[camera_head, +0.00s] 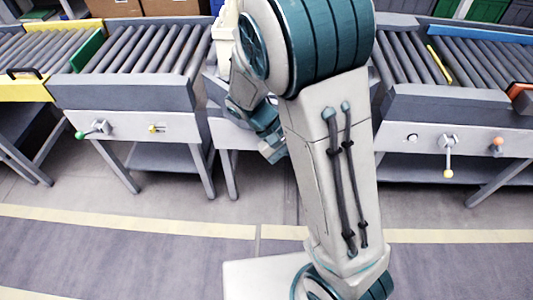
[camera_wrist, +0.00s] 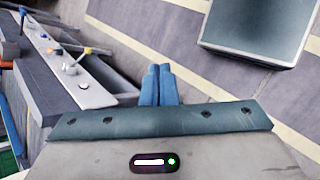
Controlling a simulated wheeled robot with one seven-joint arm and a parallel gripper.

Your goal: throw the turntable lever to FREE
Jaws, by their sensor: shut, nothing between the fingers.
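My gripper's two blue fingers (camera_wrist: 158,85) are together and empty in the wrist view. In the head view, part of my gripper (camera_head: 272,148) shows beside the arm, before the middle bench. No label is readable, so I cannot tell which lever is the turntable's. On the right bench's front, a lever with a yellow knob (camera_head: 448,158) hangs down, beside an orange knob (camera_head: 497,144). On the left bench, a lever with a green knob (camera_head: 80,134) points left. The wrist view shows a panel with a yellow-tipped lever (camera_wrist: 84,53), apart from my fingers.
Roller conveyors (camera_head: 140,45) stand at left and right, with a green plate (camera_head: 86,51) across the left one. My arm hides much of the middle bench. The floor (camera_head: 120,245) in front is clear.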

